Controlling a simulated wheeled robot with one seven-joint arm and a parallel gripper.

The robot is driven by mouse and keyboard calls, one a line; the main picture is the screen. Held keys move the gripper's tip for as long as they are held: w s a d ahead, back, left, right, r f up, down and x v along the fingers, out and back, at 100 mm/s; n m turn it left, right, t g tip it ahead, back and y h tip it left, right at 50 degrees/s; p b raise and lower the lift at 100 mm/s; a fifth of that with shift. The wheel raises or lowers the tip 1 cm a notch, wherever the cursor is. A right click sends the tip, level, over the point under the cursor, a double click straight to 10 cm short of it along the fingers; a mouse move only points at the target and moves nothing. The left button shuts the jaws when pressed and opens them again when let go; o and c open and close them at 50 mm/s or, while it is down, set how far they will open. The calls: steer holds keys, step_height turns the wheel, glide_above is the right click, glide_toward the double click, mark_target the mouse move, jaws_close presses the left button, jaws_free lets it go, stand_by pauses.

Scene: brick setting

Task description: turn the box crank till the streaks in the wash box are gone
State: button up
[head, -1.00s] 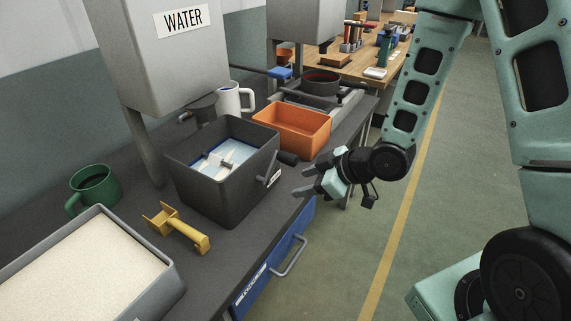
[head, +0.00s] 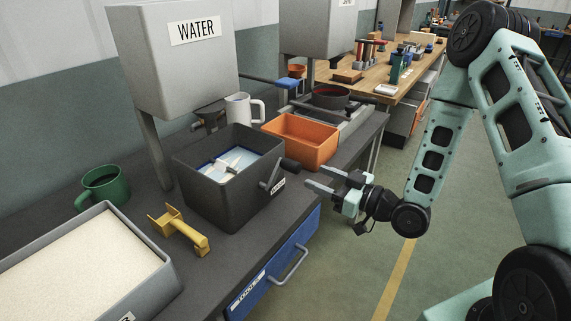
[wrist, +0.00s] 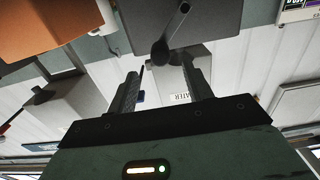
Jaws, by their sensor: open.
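In the wrist view the crank (wrist: 173,34) shows ahead, between and beyond the open fingers of my gripper (wrist: 167,85), against the box wall (wrist: 140,22).
An orange bin (head: 304,142) stands close behind the box. A yellow scoop (head: 180,229), a green mug (head: 103,187) and a tray of pale grains (head: 170,285) are to the left. The grey water tank (head: 175,65) hangs above. The aisle floor at right is clear.

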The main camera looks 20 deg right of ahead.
mark_target(285, 164)
steer(key=p+x, duration=0.2)
steer(key=x, duration=0.9)
